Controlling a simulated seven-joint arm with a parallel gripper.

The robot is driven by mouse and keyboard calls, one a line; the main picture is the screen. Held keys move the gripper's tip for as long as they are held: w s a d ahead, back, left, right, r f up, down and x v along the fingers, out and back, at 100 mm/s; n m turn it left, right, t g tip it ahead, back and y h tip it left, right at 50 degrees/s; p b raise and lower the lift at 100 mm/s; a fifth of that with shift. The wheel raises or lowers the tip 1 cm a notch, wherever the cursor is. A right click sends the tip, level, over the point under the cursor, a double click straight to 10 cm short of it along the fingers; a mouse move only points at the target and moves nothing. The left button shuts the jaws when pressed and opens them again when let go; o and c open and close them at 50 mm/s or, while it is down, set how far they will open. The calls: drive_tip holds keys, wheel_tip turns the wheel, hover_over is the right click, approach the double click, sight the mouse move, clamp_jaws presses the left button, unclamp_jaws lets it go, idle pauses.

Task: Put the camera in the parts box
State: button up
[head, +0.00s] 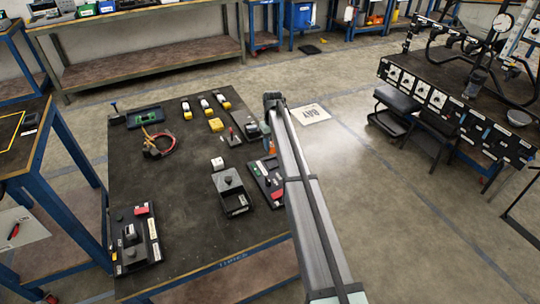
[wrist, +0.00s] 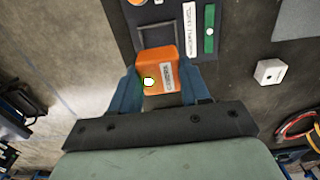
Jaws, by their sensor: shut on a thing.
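My gripper (wrist: 160,88) has its two blue fingers shut on an orange block (wrist: 158,72) with a white label and a small white mark. The label is too small to read, and I cannot tell whether this block is the camera. In the head view the orange block (head: 272,147) shows near the right edge of the table, beside my arm. A dark grey box (head: 238,207) with a front label and a round knob-like thing stands near the table's front right; it may be the parts box.
A dark panel (head: 264,178) with green and red parts lies by the right edge, close to the gripper. The table's middle left is clear.

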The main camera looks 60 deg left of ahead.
wheel_tip(320, 180, up, 2)
drive_tip(key=s, duration=0.2)
hover_over(236, 203)
wheel_tip(236, 203, down, 10)
drive_tip(key=shift+d, duration=0.1)
drive_tip(key=shift+f, duration=0.15)
idle(0.4)
drive_tip(key=o, duration=1.1)
drive_tip(key=shift+c, duration=0.2)
